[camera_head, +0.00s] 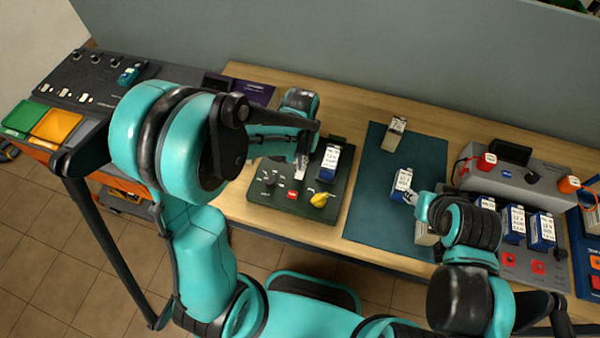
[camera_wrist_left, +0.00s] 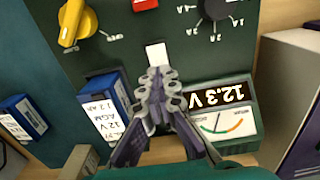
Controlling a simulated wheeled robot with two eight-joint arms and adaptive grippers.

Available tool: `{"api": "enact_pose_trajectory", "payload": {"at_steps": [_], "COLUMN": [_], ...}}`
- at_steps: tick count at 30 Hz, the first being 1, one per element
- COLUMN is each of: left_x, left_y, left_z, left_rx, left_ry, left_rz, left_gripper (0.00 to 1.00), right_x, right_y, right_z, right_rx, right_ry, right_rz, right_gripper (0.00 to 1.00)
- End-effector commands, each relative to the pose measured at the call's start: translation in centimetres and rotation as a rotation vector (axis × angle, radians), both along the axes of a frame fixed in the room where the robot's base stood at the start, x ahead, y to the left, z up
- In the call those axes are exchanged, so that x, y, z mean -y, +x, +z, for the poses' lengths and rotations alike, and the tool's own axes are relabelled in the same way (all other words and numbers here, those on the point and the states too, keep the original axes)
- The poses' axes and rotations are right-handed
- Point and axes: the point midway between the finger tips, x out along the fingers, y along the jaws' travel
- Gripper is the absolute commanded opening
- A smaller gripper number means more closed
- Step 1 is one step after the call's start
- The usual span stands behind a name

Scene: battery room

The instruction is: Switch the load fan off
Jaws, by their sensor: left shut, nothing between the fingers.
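A dark green tester panel (camera_head: 262,186) stands on the bench, with a white rocker-like switch (camera_wrist_left: 156,54), a red button (camera_wrist_left: 145,3), a yellow knob (camera_wrist_left: 75,24) and a black dial (camera_wrist_left: 214,8). My left gripper (camera_wrist_left: 156,74) is shut and empty, its tips at the near edge of the white switch; contact cannot be told. It also shows over the panel in the head view (camera_head: 302,160). A display (camera_wrist_left: 216,96) reads 12.3 V above a needle meter. My right gripper (camera_head: 411,197) is beside a blue-white battery (camera_head: 401,181); its jaws are too small to judge. I cannot identify a fan.
A blue-white battery (camera_wrist_left: 108,105) stands at the panel, close beside my left fingers. A teal mat (camera_head: 375,215) lies right of the panel. A grey charger unit (camera_head: 510,180) with batteries stands at right. A dark console (camera_head: 85,75) with green and orange trays is at left.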

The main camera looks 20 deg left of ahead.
Motion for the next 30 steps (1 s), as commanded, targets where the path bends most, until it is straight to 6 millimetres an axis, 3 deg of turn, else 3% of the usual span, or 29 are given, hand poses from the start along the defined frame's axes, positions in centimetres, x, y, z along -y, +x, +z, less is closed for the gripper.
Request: {"api": "enact_pose_trajectory", "payload": {"at_steps": [30], "left_x": [0.0], "left_y": [0.0], "left_z": [-1.6], "left_rx": [0.0], "left_ry": [0.0], "left_rz": [0.0], "left_gripper": [0.0], "right_x": [0.0], "right_y": [0.0], "right_z": [-1.4], "right_rx": [0.0], "right_ry": [0.0], "right_rz": [0.0], "right_gripper": [0.4]}}
